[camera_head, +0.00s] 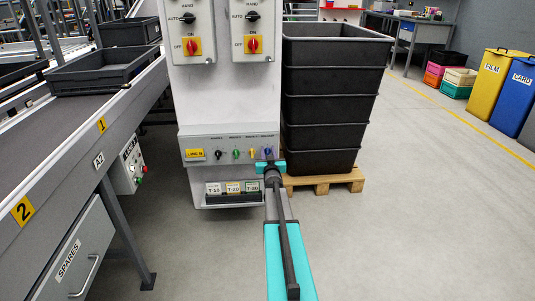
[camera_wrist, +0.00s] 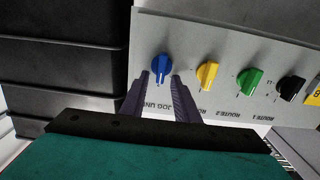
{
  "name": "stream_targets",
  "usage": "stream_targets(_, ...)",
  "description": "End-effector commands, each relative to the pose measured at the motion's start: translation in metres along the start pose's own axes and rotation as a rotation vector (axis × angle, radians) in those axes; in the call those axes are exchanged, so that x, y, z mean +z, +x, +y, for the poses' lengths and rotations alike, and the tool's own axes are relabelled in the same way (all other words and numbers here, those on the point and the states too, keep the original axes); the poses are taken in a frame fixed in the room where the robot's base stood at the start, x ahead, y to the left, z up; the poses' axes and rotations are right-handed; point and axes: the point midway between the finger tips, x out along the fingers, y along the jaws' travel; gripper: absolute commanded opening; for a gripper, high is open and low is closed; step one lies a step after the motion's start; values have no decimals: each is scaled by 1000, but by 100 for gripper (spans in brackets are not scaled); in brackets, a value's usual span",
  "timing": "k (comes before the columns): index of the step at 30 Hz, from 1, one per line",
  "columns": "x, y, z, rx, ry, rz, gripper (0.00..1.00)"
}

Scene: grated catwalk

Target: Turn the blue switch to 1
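The blue switch (camera_wrist: 161,66) is a rotary knob on a pale grey panel, above a partly hidden label beginning "JOG" in the wrist view. A light pointer line shows on it, towards the picture's bottom; its position marks are too small to read. In the head view the blue switch (camera_head: 268,151) is the rightmost knob of the row. My gripper (camera_wrist: 160,77) is open, one dark fingertip on each side of the knob's lower part. I cannot tell whether they touch it. In the head view my gripper (camera_head: 270,165) is right at the panel, fingertips hardly visible.
A yellow knob (camera_wrist: 207,73), a green knob (camera_wrist: 250,80) and a black knob (camera_wrist: 291,88) sit beside it. Stacked black crates (camera_head: 330,100) stand close right on a pallet (camera_head: 325,182). A labelled tray (camera_head: 232,196) is below the panel; a conveyor (camera_head: 75,130) is left.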

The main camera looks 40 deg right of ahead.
Motion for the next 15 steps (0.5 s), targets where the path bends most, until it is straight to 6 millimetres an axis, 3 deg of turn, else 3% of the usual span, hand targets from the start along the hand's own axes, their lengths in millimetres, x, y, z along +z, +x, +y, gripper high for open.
stream_targets(9,0,1,0,0,0,0,26)
stream_targets(14,0,1,0,0,0,-1,0)
stream_targets(15,0,0,0,0,0,-1,0)
